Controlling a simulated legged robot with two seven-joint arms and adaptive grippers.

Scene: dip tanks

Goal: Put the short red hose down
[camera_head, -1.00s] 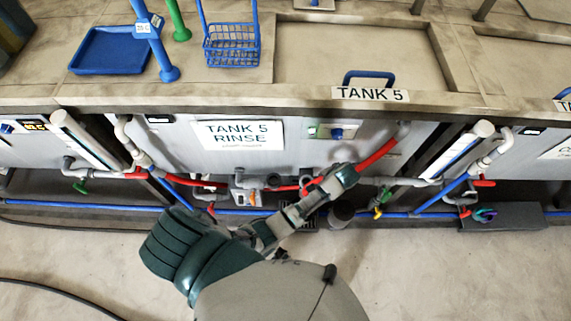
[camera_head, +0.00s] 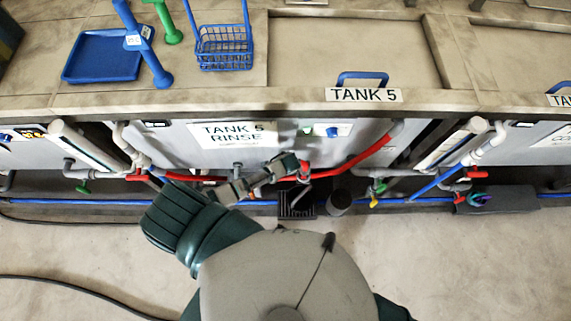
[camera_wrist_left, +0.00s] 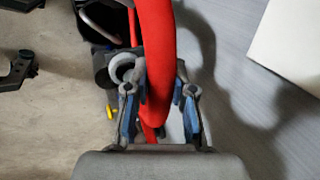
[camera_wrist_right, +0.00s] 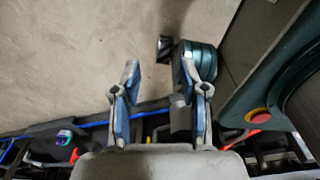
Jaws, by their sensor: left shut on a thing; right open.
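The hose's lower end is partly hidden by the gripper. My right gripper (camera_wrist_right: 165,90) is open and empty over the floor in the right wrist view. It cannot be made out in the head view.
A second red hose (camera_head: 195,178) runs at the left of the panel. A dark grate (camera_head: 297,203) and a grey cylinder (camera_head: 338,202) sit below the held hose. Blue pipe (camera_head: 100,202) runs along the tank base.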

